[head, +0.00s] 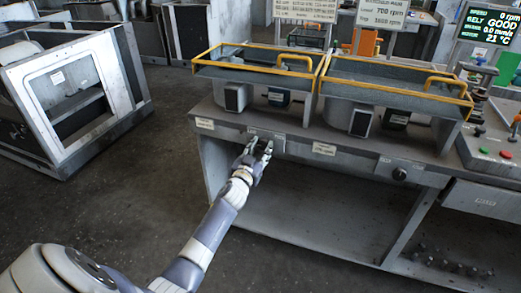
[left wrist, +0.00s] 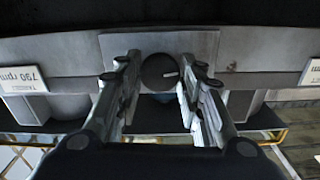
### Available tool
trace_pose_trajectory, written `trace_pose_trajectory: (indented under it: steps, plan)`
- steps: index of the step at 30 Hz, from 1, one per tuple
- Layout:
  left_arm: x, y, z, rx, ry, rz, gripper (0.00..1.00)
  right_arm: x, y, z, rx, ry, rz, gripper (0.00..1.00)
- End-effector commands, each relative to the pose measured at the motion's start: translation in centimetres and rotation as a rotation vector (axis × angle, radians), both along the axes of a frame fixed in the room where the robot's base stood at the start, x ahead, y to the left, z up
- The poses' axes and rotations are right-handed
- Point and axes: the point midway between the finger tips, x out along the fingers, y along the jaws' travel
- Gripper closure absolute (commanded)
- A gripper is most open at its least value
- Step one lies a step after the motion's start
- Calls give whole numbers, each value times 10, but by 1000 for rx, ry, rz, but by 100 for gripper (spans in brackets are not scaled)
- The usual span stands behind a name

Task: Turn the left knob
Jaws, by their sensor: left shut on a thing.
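The left knob (left wrist: 160,72) is a dark round dial with a light pointer mark, set in a grey plate on the bench's front edge. In the left wrist view it sits between the two fingers of my left gripper (left wrist: 160,80), which is shut on it. In the head view my left gripper (head: 260,148) is at the front edge of the bench (head: 290,141) and hides the left knob. My right gripper is not in view.
The right knob (head: 399,174) sits farther right on the same front edge. Two yellow-railed housings (head: 258,63) stand on the bench top. A control box (head: 490,150) with buttons is at the right. A white-framed machine (head: 75,95) stands left, with clear floor between.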

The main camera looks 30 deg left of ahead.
Motion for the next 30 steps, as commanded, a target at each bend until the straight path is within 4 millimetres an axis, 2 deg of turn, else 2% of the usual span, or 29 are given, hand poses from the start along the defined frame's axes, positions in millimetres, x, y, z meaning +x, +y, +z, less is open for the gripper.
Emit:
trace_pose_trajectory:
  steps: [6, 15, 30]
  plan:
    - [0, 0, 0, 158, 37, 0, 89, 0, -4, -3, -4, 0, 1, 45]
    - [0, 0, 0, 297, 69, 0, 89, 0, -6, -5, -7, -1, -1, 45]
    - [0, 0, 1, 338, 80, 0, 89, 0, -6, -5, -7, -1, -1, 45]
